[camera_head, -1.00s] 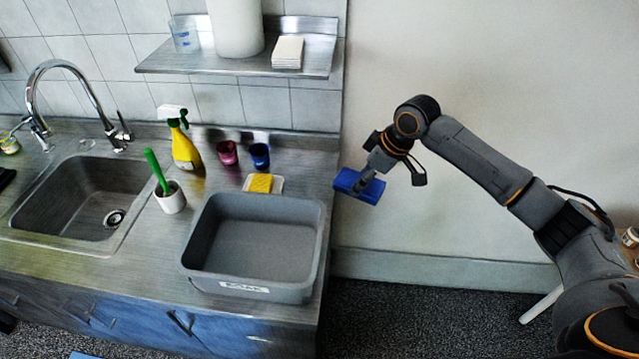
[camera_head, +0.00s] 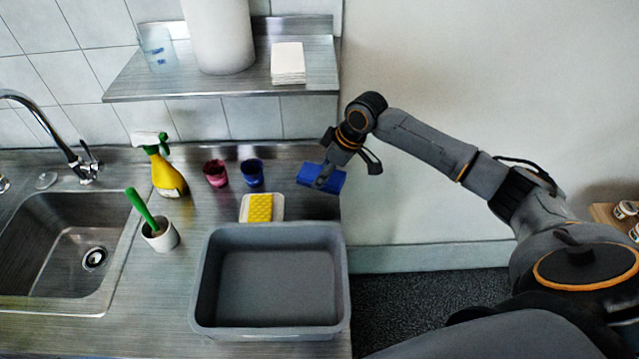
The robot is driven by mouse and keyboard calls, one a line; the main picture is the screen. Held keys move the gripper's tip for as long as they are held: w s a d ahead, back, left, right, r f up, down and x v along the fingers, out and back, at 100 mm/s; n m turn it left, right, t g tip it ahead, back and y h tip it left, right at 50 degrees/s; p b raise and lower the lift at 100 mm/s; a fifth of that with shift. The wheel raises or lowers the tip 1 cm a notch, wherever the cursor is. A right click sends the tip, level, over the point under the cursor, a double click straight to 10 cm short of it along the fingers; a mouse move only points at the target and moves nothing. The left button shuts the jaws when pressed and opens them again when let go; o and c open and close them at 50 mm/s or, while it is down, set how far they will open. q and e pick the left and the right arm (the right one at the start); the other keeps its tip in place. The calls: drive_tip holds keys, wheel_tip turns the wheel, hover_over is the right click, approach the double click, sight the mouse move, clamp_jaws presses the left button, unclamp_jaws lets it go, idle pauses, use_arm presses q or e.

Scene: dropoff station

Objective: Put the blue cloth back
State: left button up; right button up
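The blue cloth (camera_head: 322,178) is a folded block held in my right gripper (camera_head: 326,174). The gripper is shut on it, with the cloth near the right end of the counter, to the right of the blue cup (camera_head: 252,172) and behind the grey tub (camera_head: 340,262). I cannot tell whether the cloth touches the counter. My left gripper is not in view.
A red cup (camera_head: 215,173) stands beside the blue cup. A yellow sponge (camera_head: 260,207) lies on a white dish. A spray bottle (camera_head: 165,172), a brush in a white holder (camera_head: 161,237) and a sink (camera_head: 60,245) are left. A shelf (camera_head: 190,85) overhangs the back.

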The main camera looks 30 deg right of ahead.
drive_tip(key=shift+s+d+f, duration=0.15)
drive_tip(key=shift+s+f, duration=0.25)
drive_tip(key=shift+f, duration=0.4)
drive_tip(key=f, duration=0.1)
drive_tip(key=f+p, duration=0.1)
drive_tip(key=f, duration=0.2)
drive_tip(key=shift+w, duration=0.3)
drive_tip(key=shift+s, duration=0.1)
drive_tip(key=o, duration=1)
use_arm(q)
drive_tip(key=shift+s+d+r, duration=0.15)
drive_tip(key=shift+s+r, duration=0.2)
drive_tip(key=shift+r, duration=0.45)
use_arm(e)
drive_tip(key=b+v, duration=0.2)
drive_tip(key=v, duration=1)
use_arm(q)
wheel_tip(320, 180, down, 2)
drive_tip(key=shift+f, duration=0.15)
